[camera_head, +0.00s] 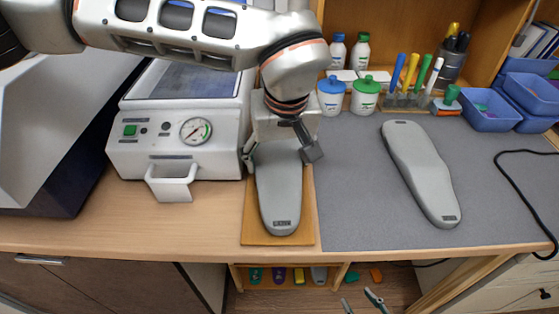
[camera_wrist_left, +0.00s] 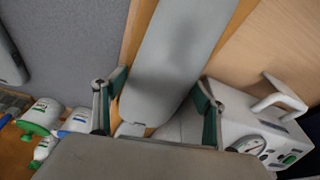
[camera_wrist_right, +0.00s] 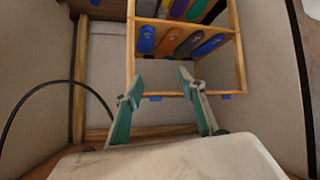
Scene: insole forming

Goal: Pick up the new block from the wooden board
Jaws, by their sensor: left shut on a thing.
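A grey insole-shaped block (camera_head: 280,193) lies lengthwise on the wooden board (camera_head: 255,240), its narrow dark-labelled end toward the table's front edge. My left gripper (camera_head: 281,153) comes down over its far end with one finger on each side. In the left wrist view the block (camera_wrist_left: 180,55) runs between the green-padded fingers (camera_wrist_left: 160,90), which are shut on it. The gripper body hides its far end. A second grey block (camera_head: 420,172) lies on the grey mat at the right. My right gripper (camera_wrist_right: 158,88) is open and empty, low in front of the table.
A white machine (camera_head: 180,135) with a gauge and handle stands just left of the board. Bottles, jars (camera_head: 365,97) and a tool rack line the back. Blue bins (camera_head: 492,110) and a black cable (camera_head: 520,180) are at the right. A shelf of insoles (camera_wrist_right: 185,40) is below the table.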

